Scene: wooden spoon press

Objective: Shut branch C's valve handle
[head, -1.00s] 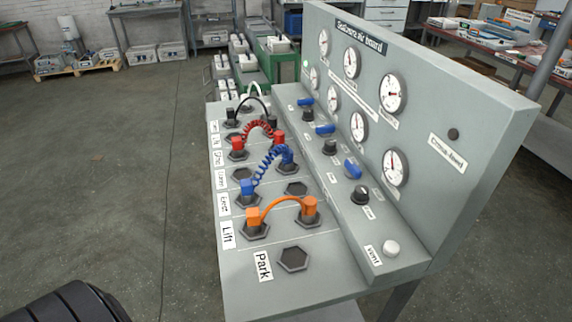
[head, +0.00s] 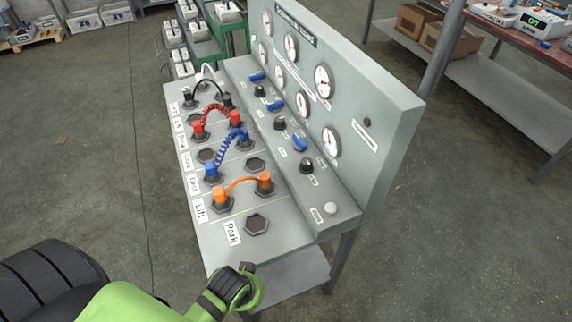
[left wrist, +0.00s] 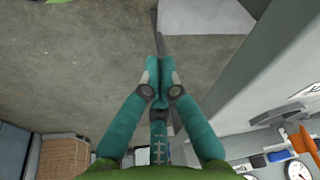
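The grey air board (head: 395,110) stands at the centre of the head view. Three blue valve handles sit on its raised ledge: a far one (head: 257,76), a middle one (head: 275,105) and a near one (head: 299,144). Their small labels are too blurred to read, so I cannot tell which is branch C's. My left arm comes in at the bottom left, below the board's near end; its fingers are not clear there. In the left wrist view, my left gripper (left wrist: 160,72) has its teal fingertips together, with nothing seen between them. My right gripper is not in view.
Coupled hoses, including an orange one (head: 242,182) and a blue coil (head: 228,150), rise from the panel left of the ledge. Black knobs (head: 306,166) stand beside the handles, and a white vent knob (head: 330,208) is at the near end. Floor is free to the left.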

